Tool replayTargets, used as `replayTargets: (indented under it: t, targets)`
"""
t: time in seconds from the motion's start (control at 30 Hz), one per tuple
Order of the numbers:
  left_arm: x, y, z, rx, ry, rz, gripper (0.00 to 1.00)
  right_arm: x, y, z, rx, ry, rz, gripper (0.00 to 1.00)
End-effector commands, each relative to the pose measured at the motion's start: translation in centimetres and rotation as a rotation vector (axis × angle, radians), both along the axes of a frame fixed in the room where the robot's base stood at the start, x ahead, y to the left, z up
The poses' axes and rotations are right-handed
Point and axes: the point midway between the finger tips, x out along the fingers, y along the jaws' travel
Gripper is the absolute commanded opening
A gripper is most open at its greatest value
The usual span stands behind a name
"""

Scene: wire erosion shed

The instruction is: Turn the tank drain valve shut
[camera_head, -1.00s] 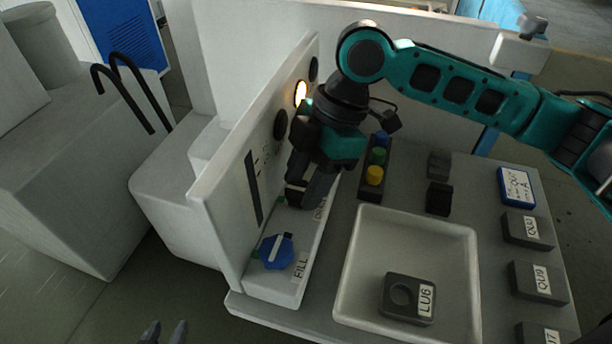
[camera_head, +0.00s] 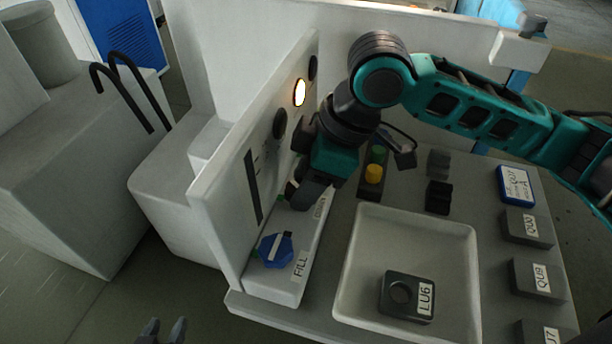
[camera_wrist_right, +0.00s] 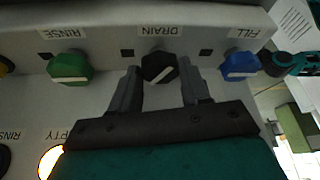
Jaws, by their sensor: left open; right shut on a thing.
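The drain valve is a black knob with a white line (camera_wrist_right: 160,68), below the DRAIN label in the right wrist view. My right gripper (camera_wrist_right: 160,85) has a finger on either side of it and is shut on it. My left gripper (camera_head: 163,330) is open and empty at the bottom edge, away from the panel.
A blue FILL knob (camera_head: 276,250) and a green RINSE knob (camera_wrist_right: 69,68) flank the drain knob closely. A lamp (camera_head: 300,92) glows on the upright panel (camera_head: 225,195). A pale tray (camera_head: 375,225) holds a dark LU6 block (camera_head: 407,297).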

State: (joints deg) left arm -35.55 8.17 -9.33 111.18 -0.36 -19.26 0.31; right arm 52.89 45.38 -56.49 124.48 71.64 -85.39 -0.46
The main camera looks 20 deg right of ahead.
Motion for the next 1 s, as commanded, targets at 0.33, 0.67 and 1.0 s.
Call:
replayTargets:
  t: [0.33, 0.67, 1.0]
  targets:
    - [-0.01, 0.01, 0.01, 0.0, 0.0, 0.0, 0.43, -0.31, 0.26, 0.08, 0.002, -0.003, -0.328, 0.16]
    - [-0.22, 0.02, -0.11, 0.0, 0.005, 0.001, 0.43, -0.49, 0.51, 0.09, 0.002, -0.002, -0.638, 0.16]
    - [-0.35, 0.01, -0.18, 0.0, 0.007, 0.0, 0.43, -0.55, 0.69, 0.1, 0.003, 0.0, -0.893, 0.16]
